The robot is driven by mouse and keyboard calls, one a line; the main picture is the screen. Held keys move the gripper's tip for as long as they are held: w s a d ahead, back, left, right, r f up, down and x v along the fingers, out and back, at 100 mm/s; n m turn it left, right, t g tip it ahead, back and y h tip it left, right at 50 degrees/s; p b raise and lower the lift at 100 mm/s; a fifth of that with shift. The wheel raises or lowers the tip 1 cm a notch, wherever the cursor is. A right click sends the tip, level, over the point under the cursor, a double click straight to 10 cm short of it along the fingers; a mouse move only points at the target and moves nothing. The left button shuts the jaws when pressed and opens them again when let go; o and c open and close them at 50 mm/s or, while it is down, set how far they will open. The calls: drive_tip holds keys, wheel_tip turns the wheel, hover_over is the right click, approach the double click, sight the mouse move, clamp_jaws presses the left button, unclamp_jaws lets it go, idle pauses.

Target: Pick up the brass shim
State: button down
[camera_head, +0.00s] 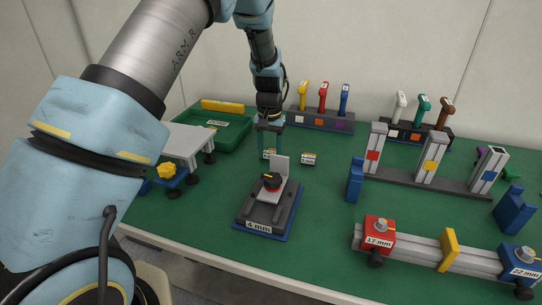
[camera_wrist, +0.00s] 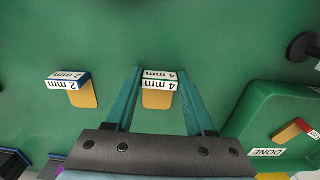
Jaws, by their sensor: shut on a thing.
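My gripper (camera_head: 270,150) points down at the back middle of the green bench. In the wrist view its teal fingers (camera_wrist: 159,72) are shut on a brass shim labelled 4 mm (camera_wrist: 158,98), a brass plate with a white and green tag. In the head view this shim (camera_head: 267,154) is partly hidden by the fingers; I cannot tell whether it touches the bench. A second brass shim, labelled 2 mm (camera_wrist: 82,95), with a blue and white tag, lies apart from the fingers; it also shows in the head view (camera_head: 309,159).
A green tray marked DONE (camera_head: 232,139) stands at the back left, with a red-tagged piece (camera_wrist: 289,133) in it. A dark fixture labelled 4 mm (camera_head: 262,226) stands in front. Grey posts (camera_head: 431,160) and a rail with red and blue blocks (camera_head: 410,246) stand right.

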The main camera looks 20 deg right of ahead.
wheel_tip(320, 180, up, 16)
drive_tip(key=p, duration=0.2)
drive_tip(key=shift+p, duration=0.35)
idle(0.5)
drive_tip(key=b, duration=0.5)
approach(270, 152)
drive_tip(key=shift+r, duration=0.15)
drive_tip(key=shift+f+p, duration=1.35)
drive_tip(key=shift+f, duration=3.45)
